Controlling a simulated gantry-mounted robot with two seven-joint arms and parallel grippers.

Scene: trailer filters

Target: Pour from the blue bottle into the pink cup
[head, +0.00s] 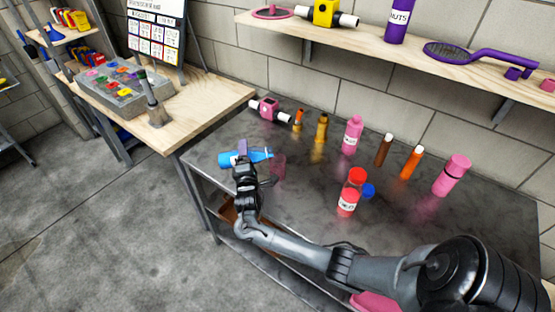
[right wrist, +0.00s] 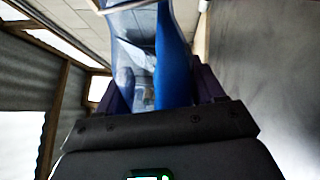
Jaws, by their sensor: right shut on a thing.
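The blue bottle (head: 260,155) lies nearly horizontal in the head view, above the left part of the grey metal table. My right gripper (head: 243,151) is shut around its middle and hides part of it. One end of the bottle points right, towards the see-through pink cup (head: 278,167). The cup is close beside that end, and its lower part is partly behind my gripper. In the right wrist view the translucent blue bottle (right wrist: 172,60) sits between the fingers. I cannot tell whether liquid is flowing. My left gripper is not in view.
On the metal table (head: 290,215) stand a red-capped bottle (head: 353,192), a blue lid (head: 368,190), a pink bottle (head: 352,134), a pink tumbler (head: 452,175) and several brown and orange tubes. A shelf (head: 400,52) runs above the back. The table's front left is clear.

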